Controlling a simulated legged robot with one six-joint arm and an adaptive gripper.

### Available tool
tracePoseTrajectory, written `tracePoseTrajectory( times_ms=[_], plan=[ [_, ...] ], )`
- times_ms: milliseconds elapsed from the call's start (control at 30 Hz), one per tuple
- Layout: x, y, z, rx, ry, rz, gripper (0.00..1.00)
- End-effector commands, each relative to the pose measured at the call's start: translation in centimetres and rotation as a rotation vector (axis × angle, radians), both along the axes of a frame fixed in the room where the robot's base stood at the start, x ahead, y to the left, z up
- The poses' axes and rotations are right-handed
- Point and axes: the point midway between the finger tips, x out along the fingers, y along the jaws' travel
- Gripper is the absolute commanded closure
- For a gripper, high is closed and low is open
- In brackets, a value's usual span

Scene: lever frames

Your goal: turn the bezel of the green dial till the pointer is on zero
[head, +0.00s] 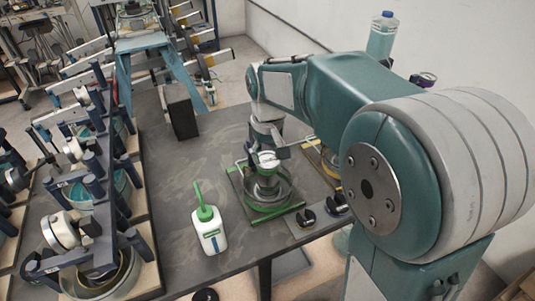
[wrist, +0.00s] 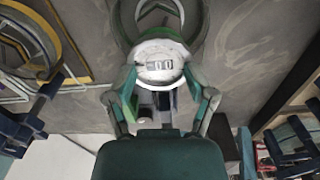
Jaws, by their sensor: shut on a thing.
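The green dial (wrist: 160,60) shows in the wrist view as a round pale face with dark marks and a green rim behind it. The pointer's reading cannot be made out. In the head view the dial (head: 268,161) is a small pale disc over a round frame with green rails (head: 271,212). My gripper (wrist: 163,92) has one finger at each side of the dial's lower part and is shut on it. In the head view my gripper (head: 268,148) reaches down onto the dial and partly hides it.
A white bottle with a green top (head: 209,232) stands left of the frame. Black knobs (head: 306,217) lie at its right front. A yellow-edged frame (head: 322,163) is close on the right. A black box (head: 180,110) stands behind. Racks of lever frames (head: 105,215) fill the left.

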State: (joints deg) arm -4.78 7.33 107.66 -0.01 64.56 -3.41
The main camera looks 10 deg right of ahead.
Motion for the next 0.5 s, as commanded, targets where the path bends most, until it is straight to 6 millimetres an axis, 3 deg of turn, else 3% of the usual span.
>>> tracePoseTrajectory(
  times_ms=[33, 67, 100, 500],
  plan=[
    [-0.28, -0.01, -0.76, -0.001, 0.019, 0.000, 0.78],
    [-0.28, -0.01, -0.75, -0.001, 0.019, 0.000, 0.17],
    [-0.27, -0.01, -0.74, -0.002, 0.019, 0.000, 0.00],
    [-0.16, 0.00, -0.13, 0.000, 0.010, 0.001, 0.00]
  ],
)
